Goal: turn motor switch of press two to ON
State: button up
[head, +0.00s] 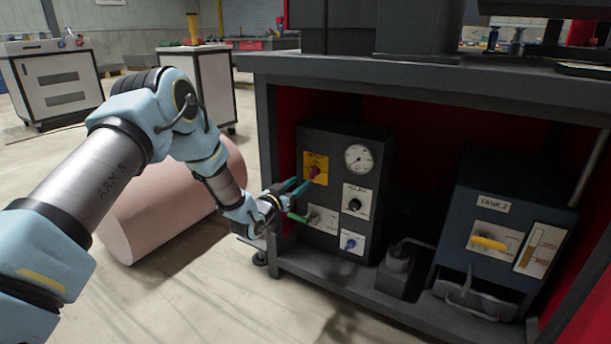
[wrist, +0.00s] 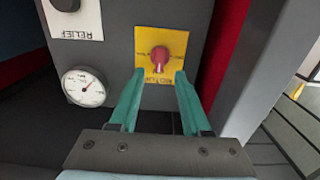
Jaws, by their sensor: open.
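The motor switch is a red knob (wrist: 158,58) on a yellow plate (wrist: 145,42), set in the dark control box of the press bench. In the head view the red knob (head: 314,172) sits on its yellow plate (head: 318,159) at the box's upper left. My gripper (wrist: 154,76) has green fingers and is open and empty. Its fingertips lie on either side of the knob's lower part in the wrist view, close to the plate; I cannot tell whether they touch. My gripper (head: 296,200) also shows in the head view. The plate's lettering is too small to read.
The box carries a pressure gauge (head: 358,158), a black relief knob (head: 354,204) and a blue knob (head: 350,242). A tank unit (head: 505,215) with a yellow handle stands right. The bench's left leg (head: 266,150) is close to my arm. A pink cylinder (head: 165,212) lies on the floor.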

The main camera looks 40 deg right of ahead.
jog(key=shift+p+v, duration=0.4)
jog(key=shift+v, duration=1.95)
